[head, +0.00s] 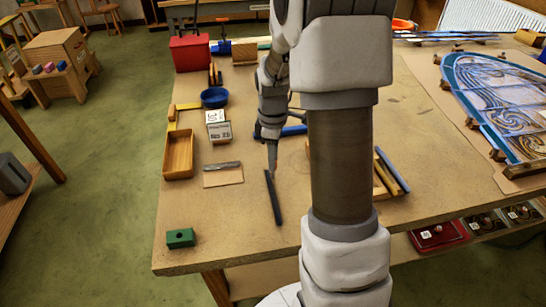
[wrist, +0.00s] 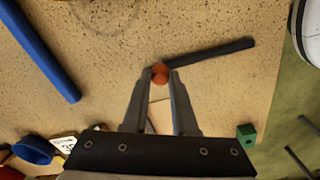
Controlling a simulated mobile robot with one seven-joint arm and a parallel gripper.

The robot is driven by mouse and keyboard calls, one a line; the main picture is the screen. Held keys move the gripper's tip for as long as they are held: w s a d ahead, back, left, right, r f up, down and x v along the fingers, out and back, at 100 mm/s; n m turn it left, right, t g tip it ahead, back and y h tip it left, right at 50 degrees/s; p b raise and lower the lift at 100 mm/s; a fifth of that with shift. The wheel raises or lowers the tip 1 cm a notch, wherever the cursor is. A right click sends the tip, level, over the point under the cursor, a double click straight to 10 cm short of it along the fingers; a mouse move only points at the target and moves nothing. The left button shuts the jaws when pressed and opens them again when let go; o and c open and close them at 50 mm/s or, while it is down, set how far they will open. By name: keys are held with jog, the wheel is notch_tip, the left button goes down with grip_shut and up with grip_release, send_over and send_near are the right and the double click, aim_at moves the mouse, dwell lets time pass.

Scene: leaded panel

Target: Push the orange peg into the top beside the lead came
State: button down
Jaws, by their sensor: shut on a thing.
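My gripper (head: 272,168) points down over the middle of the table, and its fingertips show in the wrist view (wrist: 160,77). It is shut on the orange peg (wrist: 160,72), whose rounded end shows between the fingertips. The peg cannot be made out in the head view. A dark grey strip (head: 273,198), likely the lead came, lies on the bench top (head: 230,225). In the wrist view its near end (wrist: 215,53) is right by the peg. I cannot tell whether they touch, or whether the peg's lower end meets the top.
A green block with a hole (head: 181,238) sits near the front left corner. A wooden tray (head: 178,154), a blue bowl (head: 214,97) and a card with a grey bar (head: 223,174) lie left. The leaded panel (head: 500,95) lies right. Bench is clear around the strip.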

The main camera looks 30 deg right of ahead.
jog(key=shift+f+b, duration=0.55)
jog(key=shift+f, duration=0.2)
dwell(0.3)
jog(key=c, duration=0.6)
grip_release()
